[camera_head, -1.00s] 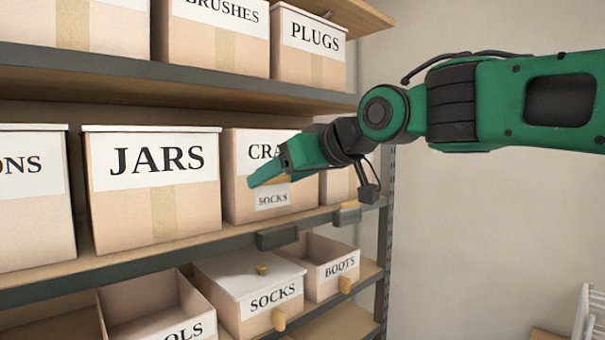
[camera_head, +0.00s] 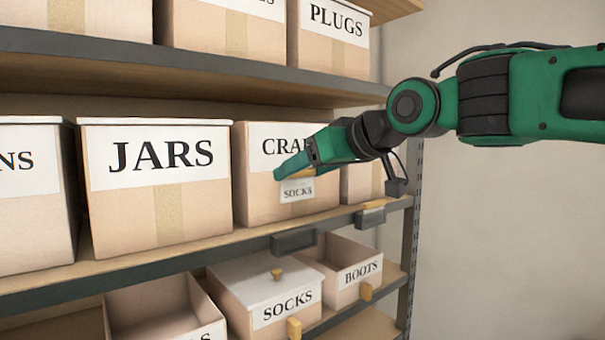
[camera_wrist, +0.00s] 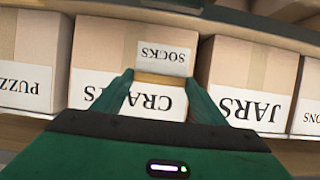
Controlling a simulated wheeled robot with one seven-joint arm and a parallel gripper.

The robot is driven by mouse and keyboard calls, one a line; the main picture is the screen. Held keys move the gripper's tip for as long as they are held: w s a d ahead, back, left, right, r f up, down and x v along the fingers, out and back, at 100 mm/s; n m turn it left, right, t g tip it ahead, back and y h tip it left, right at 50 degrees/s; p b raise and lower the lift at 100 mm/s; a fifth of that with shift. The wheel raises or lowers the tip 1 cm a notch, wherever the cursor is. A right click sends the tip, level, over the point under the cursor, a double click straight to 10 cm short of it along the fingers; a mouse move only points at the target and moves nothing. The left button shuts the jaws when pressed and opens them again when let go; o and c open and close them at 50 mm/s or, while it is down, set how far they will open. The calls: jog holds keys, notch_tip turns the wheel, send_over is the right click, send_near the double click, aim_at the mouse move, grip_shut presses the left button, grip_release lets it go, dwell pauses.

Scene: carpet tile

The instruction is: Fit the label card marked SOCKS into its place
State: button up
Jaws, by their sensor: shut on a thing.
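The SOCKS label card (camera_head: 297,191) is small and white with a tan grip strip along its top. My gripper (camera_head: 296,175) is shut on that strip, and the card hangs below the fingertips in front of the CRATES-type box (camera_head: 258,190), whose lettering is partly hidden. In the wrist view the card (camera_wrist: 163,57) appears upside down between my two fingers (camera_wrist: 160,79). A dark label holder (camera_head: 294,242) on the middle shelf edge looks empty and lies below the card, apart from it.
A lidded box marked SOCKS (camera_head: 255,285) stands on the lower shelf, with an open BOOTS box (camera_head: 340,255) to its right. The JARS box (camera_head: 165,215) is left of my gripper. The shelf edge (camera_head: 150,265) runs beneath; open room lies right of the rack.

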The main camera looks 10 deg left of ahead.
jog(key=shift+f, duration=2.9)
jog(key=shift+s+f, duration=0.15)
jog(key=shift+f, duration=2)
jog(key=o, duration=1.1)
jog(key=shift+c, duration=0.2)
jog(key=v, duration=1)
jog(key=shift+s+d, duration=0.15)
jog(key=shift+d, duration=0.1)
